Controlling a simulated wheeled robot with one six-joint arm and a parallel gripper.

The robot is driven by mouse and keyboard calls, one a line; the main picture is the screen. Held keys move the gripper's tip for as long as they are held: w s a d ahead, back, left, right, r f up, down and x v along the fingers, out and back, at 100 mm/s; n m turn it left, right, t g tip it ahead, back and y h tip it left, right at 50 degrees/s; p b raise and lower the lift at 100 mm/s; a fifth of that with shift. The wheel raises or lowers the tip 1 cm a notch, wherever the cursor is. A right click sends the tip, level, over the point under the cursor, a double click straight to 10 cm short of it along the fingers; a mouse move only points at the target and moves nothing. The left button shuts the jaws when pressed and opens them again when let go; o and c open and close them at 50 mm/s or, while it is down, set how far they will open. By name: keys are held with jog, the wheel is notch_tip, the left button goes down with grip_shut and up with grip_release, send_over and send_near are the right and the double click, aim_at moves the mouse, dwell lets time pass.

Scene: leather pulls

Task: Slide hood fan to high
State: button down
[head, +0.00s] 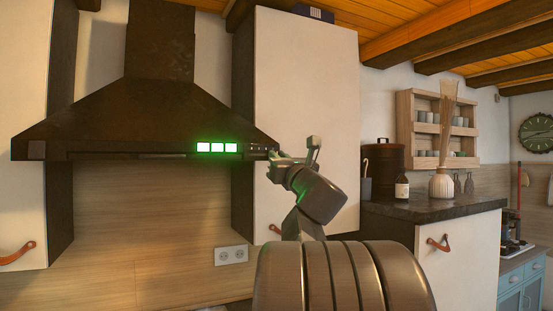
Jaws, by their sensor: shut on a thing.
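The dark range hood (140,105) hangs on the wall at the left. Small controls (256,148) sit to the right of the lights, near the hood's right end. My gripper (274,155) is at that right end and shut on the hood fan slider. The slider itself is too small and too covered by the fingers to make out.
A tall white cabinet (305,80) stands right behind my gripper, close to the hood.

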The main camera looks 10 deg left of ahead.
jog(key=c, duration=1.4)
grip_release()
jog(key=shift+w+d, duration=0.1)
jog(key=shift+d, duration=0.15)
jog(key=shift+c, duration=0.2)
jog(key=b+v, duration=0.4)
jog(key=v, duration=1)
jog(key=shift+a+r, duration=0.1)
jog(key=shift+r, duration=0.05)
jog(key=p+x, duration=0.4)
jog(key=x, duration=1)
jog(key=shift+s+a, duration=0.25)
jog(key=shift+a, duration=0.1)
